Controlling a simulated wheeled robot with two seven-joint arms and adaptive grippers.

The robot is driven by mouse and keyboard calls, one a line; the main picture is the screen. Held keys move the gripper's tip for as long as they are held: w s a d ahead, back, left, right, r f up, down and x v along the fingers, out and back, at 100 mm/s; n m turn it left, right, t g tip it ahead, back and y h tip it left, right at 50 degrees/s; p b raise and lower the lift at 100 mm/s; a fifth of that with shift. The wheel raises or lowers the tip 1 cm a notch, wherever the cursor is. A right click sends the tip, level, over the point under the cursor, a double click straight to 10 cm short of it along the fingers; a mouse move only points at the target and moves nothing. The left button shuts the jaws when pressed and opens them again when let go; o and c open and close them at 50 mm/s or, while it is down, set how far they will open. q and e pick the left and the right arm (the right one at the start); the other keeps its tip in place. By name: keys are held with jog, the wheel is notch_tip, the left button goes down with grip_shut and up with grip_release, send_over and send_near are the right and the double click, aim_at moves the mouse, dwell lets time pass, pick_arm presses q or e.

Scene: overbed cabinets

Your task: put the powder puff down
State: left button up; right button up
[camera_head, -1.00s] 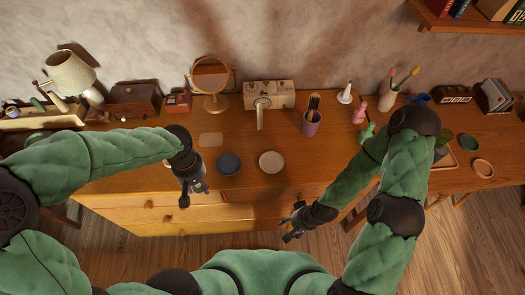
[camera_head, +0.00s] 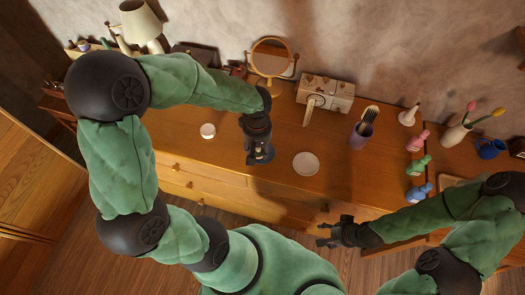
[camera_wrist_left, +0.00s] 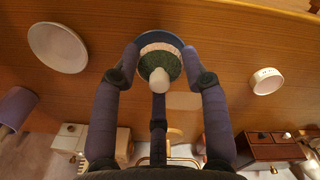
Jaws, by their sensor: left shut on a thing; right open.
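The powder puff (camera_wrist_left: 160,62) shows in the left wrist view, round, with a dark green top, a pale pink edge and a cream knob. My left gripper (camera_wrist_left: 163,72) is shut on it, with fingers on either side. Behind the puff is a dark blue round dish (camera_wrist_left: 159,36), partly covered by it; I cannot tell whether they touch. In the head view my left gripper (camera_head: 261,155) is over the dresser near its front edge, hiding puff and dish. My right gripper (camera_head: 330,236) is open and empty, in front of the dresser at the right.
A pale round plate (camera_head: 306,163) lies right of my left gripper, and a small white round container (camera_head: 208,130) lies left. Behind stand a mirror (camera_head: 271,57), a cream box (camera_head: 325,93) and a purple brush cup (camera_head: 360,135). Small coloured bottles (camera_head: 418,165) stand at the right.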

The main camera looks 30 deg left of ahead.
pick_arm(q)
jog(key=w+f, duration=0.1)
jog(key=w+f+b, duration=0.1)
jog(key=f, duration=0.1)
jog(key=w+a+f, duration=0.1)
jog(key=w+f, duration=0.1)
jog(key=shift+f, duration=0.2)
notch_tip(320, 180, down, 3)
jog(key=shift+w+f+b, duration=0.15)
jog(key=shift+f+b, duration=0.05)
jog(key=shift+b, duration=0.7)
jog(key=shift+r, duration=0.1)
jog(key=shift+f, duration=0.25)
jog(key=shift+s+d+f+b, duration=0.15)
jog(key=shift+s+f+b, duration=0.35)
jog(key=shift+b, duration=0.2)
jog(key=o, duration=0.7)
jog(key=shift+o, duration=0.2)
jog(key=shift+w+f, duration=0.2)
jog(key=shift+w, duration=0.05)
jog(key=shift+r, duration=0.1)
